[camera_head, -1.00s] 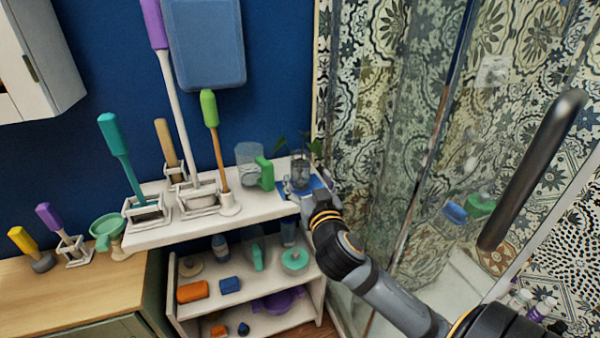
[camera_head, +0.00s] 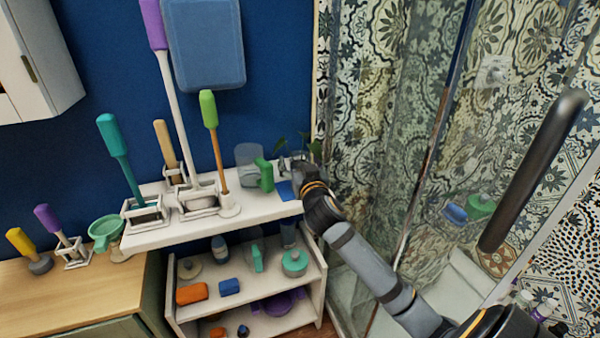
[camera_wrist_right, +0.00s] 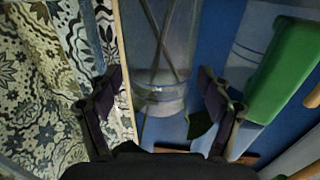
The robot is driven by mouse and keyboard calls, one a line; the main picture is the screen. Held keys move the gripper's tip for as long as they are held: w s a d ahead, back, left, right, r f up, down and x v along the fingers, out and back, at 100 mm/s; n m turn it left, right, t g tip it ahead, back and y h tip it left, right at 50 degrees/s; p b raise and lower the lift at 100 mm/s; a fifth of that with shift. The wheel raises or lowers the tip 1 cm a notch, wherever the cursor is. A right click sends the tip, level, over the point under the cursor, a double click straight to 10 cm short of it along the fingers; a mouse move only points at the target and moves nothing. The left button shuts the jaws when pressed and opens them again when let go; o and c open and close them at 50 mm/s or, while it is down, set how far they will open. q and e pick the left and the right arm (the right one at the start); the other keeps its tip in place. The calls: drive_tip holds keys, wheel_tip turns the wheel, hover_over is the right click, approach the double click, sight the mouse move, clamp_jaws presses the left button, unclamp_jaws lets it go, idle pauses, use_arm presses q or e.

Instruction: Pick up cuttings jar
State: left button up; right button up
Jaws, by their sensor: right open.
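The cuttings jar is clear glass and stands at the right end of the white shelf top. In the head view my right gripper mostly covers it, and green leaves (camera_head: 303,146) show above. In the right wrist view the jar (camera_wrist_right: 160,98) stands between my open fingers, with thin stems inside. My right gripper (camera_head: 302,178) is at the jar, and its fingers also show in the wrist view (camera_wrist_right: 159,78), one on each side. I cannot tell whether they touch the glass. My left gripper is not in view.
A clear jug with a green handle (camera_head: 265,174) stands close left of the jar. Brushes in holders (camera_head: 200,203) stand further left. The patterned wall and glass shower panel (camera_head: 430,180) are close on the right.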

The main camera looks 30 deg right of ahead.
drive_tip(key=c, duration=1.4)
